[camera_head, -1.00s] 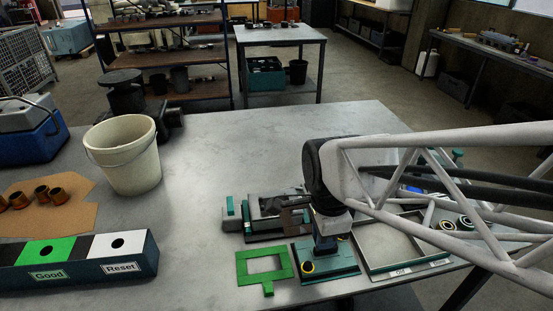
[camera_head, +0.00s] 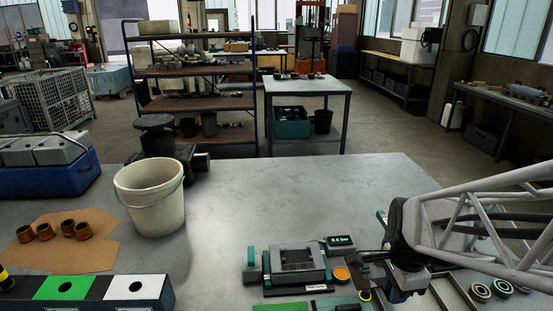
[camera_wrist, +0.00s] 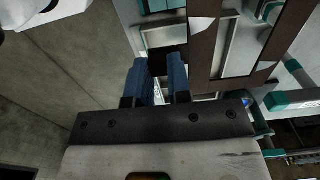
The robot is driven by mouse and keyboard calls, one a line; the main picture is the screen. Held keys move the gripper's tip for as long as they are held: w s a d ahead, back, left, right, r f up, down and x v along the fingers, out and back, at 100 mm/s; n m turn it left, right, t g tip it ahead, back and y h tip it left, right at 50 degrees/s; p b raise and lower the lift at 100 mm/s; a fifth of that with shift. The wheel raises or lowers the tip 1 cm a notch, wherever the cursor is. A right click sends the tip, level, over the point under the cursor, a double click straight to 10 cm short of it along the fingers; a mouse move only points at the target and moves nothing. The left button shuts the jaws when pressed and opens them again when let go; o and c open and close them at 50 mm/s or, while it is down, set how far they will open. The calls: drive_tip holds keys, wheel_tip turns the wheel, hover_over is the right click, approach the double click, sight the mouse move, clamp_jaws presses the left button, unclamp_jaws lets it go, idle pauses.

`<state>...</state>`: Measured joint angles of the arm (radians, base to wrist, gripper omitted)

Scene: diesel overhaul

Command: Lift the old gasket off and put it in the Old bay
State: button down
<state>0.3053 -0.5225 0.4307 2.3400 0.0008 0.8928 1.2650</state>
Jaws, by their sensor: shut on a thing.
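My gripper (camera_wrist: 161,78) shows in the wrist view as two blue fingers. They are shut on the tab of a dark brown, frame-shaped gasket (camera_wrist: 204,45), which reaches out to the right of the fingers. In the head view my gripper (camera_head: 398,292) is at the lower right, and a brown piece of the gasket (camera_head: 371,272) shows just left of it. The bay tray (camera_head: 447,295) is partly hidden behind my gripper and cut by the picture's lower edge. Its labels cannot be read now.
A teal and grey fixture (camera_head: 297,264) stands left of my gripper, with a small display (camera_head: 340,243) beside it. A green piece (camera_head: 335,301) lies in front. A white bucket (camera_head: 150,197) and a sorting box (camera_head: 75,292) are left. The table's middle is clear.

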drive_tip(key=s+d+f, duration=0.1)
drive_tip(key=d+f, duration=0.2)
drive_tip(key=d, duration=0.7)
drive_tip(key=shift+s, duration=0.3)
drive_tip(key=shift+f, duration=0.2)
drive_tip(key=shift+f, duration=2.8)
drive_tip(key=c, duration=1)
unclamp_jaws()
drive_tip(key=shift+r, duration=0.1)
